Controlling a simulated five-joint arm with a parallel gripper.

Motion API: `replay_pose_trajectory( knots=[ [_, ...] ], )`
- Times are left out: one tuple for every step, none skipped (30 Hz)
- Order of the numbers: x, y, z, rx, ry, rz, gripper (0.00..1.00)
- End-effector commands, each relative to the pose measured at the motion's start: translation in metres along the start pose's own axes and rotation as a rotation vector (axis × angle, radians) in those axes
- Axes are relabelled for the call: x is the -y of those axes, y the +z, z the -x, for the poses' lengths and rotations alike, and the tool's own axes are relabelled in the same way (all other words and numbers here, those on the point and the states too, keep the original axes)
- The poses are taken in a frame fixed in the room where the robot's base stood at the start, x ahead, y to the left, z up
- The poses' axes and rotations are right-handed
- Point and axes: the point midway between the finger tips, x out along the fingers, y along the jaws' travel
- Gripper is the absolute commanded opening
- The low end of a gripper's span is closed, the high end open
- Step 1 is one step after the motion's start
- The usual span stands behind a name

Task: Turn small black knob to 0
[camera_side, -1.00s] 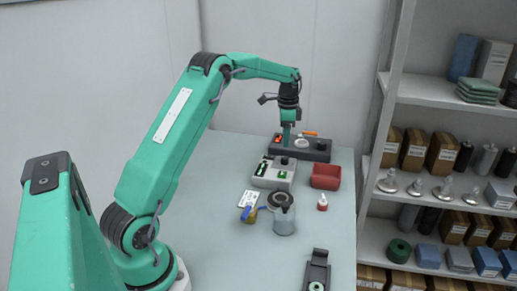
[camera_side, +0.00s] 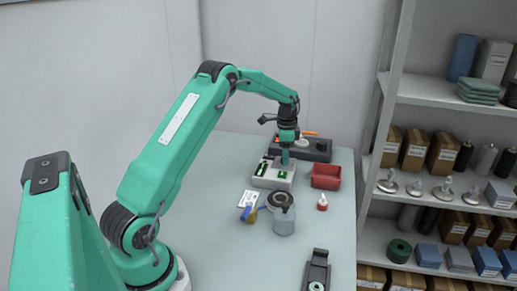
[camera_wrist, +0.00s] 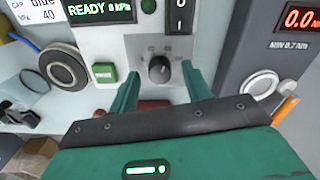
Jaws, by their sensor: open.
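The small black knob (camera_wrist: 160,69) sits on a light grey control box (camera_wrist: 128,45), with a printed scale around it too small to read; I cannot tell where its pointer stands. My gripper (camera_wrist: 159,76) is open in the wrist view, with one green finger to the left of the knob and one to the right. I cannot tell whether the fingers reach down beside it. In the side view my gripper (camera_side: 285,158) is over the light grey box (camera_side: 268,181) and hides the knob.
The box carries a "READY 0 kPa" display (camera_wrist: 103,9), a green button (camera_wrist: 104,74) and a black rocker switch (camera_wrist: 181,16). A dark unit (camera_side: 318,151) with a red display (camera_wrist: 302,17) stands behind. A red bin (camera_side: 325,176) is right; a grey container (camera_side: 284,220) is in front.

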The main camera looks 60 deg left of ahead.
Motion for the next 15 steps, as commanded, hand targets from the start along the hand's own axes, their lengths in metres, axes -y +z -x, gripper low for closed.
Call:
replay_pose_trajectory(
  knots=[
    [-0.0001, 0.0001, -0.0031, 0.0, 0.0, 0.0, 0.49],
    [-0.0001, 0.0001, -0.0042, 0.0, 0.0, 0.0, 0.49],
    [-0.0001, 0.0001, -0.0054, 0.0, 0.0, 0.0, 0.49],
    [-0.0001, 0.0001, -0.006, 0.0, 0.0, 0.0, 0.49],
    [-0.0001, 0.0001, -0.0065, 0.0, 0.0, 0.0, 0.49],
    [-0.0001, 0.0001, -0.0068, 0.0, 0.0, 0.0, 0.49],
    [-0.0001, 0.0001, -0.0069, 0.0, 0.0, 0.0, 0.49],
    [-0.0001, 0.0001, -0.0069, 0.0, 0.0, 0.0, 0.49],
    [-0.0001, 0.0001, -0.0069, 0.0, 0.0, 0.0, 0.49],
    [-0.0001, 0.0001, -0.0069, 0.0, 0.0, 0.0, 0.49],
    [-0.0001, 0.0001, -0.0069, 0.0, 0.0, 0.0, 0.49],
    [-0.0001, 0.0001, -0.0068, 0.0, 0.0, 0.0, 0.49],
    [-0.0001, 0.0001, -0.0068, 0.0, 0.0, 0.0, 0.43],
    [-0.0001, 0.0001, -0.0068, 0.0, 0.0, 0.0, 0.37],
    [-0.0001, 0.0001, -0.0068, 0.0, 0.0, 0.0, 0.29]
  ],
)
